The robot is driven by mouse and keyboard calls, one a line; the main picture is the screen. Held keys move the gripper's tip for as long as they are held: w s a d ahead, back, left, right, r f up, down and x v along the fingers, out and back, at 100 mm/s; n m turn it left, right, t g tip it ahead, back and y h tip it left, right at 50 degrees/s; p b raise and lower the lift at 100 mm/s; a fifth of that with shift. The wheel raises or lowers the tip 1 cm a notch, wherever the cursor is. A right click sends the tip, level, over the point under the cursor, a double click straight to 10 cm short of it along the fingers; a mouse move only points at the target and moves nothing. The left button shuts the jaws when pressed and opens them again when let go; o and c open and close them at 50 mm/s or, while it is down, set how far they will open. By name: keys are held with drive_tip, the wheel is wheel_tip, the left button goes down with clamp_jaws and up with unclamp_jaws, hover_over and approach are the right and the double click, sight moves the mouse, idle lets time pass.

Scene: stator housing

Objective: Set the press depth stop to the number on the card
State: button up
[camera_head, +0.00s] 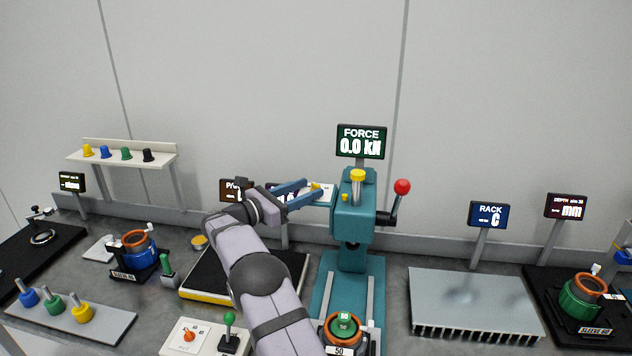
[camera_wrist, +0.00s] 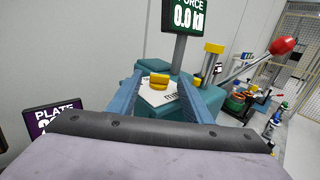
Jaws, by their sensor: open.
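The teal press (camera_head: 352,222) stands in the middle of the bench, with a red-balled lever (camera_head: 402,187) on its right. A yellow knob (camera_wrist: 159,80) sits on a white plate (camera_wrist: 160,96) marked "mm" at the press's left side. My gripper (camera_wrist: 160,77) is open, its two blue fingers reaching to either side of the knob. It also shows in the head view (camera_head: 311,187), left of the press head. I cannot tell whether the fingers touch the knob. The dial's setting is too small to read. I cannot pick out the card for certain.
A FORCE display (camera_head: 361,142) above the press reads 0.0 kN. A second yellow piece (camera_head: 358,175) tops the press, close to my gripper. A part in an orange ring (camera_head: 345,328) sits on the press base, with a "50" label. A grey slotted rack (camera_head: 475,300) lies right.

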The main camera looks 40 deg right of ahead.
sight(314, 186)
drive_tip(key=shift+w+d+p, duration=0.15)
drive_tip(key=shift+d+p, duration=0.75)
drive_tip(key=shift+d, duration=1.1)
drive_tip(key=c, duration=1.1)
